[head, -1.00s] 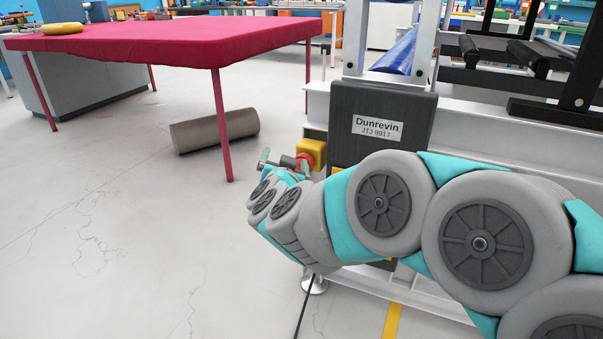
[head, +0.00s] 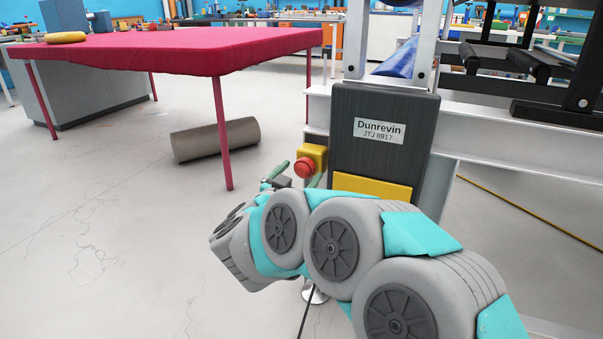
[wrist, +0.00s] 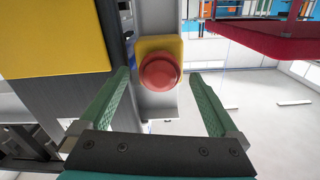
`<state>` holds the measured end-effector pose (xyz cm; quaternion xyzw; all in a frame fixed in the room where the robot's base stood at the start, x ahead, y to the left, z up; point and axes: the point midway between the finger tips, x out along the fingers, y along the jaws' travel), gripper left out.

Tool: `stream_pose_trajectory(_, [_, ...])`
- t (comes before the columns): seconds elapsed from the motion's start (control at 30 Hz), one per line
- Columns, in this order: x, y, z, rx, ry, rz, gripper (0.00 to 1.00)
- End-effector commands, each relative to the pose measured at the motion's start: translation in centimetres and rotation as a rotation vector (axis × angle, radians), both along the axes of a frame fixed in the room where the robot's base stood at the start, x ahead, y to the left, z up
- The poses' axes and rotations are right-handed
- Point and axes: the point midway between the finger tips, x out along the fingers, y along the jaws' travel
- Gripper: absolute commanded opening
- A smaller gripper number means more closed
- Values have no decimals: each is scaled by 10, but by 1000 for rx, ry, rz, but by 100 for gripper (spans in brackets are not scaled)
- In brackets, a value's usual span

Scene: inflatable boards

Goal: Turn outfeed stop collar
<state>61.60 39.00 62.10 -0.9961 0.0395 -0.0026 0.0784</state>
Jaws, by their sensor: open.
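The outfeed stop is a red round button (head: 304,168) on a yellow box (head: 317,152), mounted at the left of the dark Dunrevin cabinet. In the wrist view the red button (wrist: 160,72) faces me, with its yellow housing (wrist: 172,46) around it. My gripper (wrist: 159,76) is open, with one green finger on each side of the button and a gap to both. I cannot tell how far the fingertips are from it in depth. In the head view my gripper (head: 296,174) is beside the button. The collar's edge is not distinct.
The dark cabinet (head: 382,145) with a yellow panel (head: 372,188) stands just right of the stop. A pink-covered table (head: 160,55) is at the left, with a grey cylinder (head: 215,139) on the floor near its leg.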

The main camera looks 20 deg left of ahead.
Motion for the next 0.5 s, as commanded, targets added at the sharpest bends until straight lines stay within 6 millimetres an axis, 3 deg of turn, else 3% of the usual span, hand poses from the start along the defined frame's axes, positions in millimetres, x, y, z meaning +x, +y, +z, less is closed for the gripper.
stream_pose_trajectory(0.13, [11, -1, 0, -2, -2, -1, 97])
stream_pose_trajectory(0.43, [13, -1, 0, -1, -1, 1, 97])
stream_pose_trajectory(0.5, [13, -1, 0, -1, -1, 1, 89])
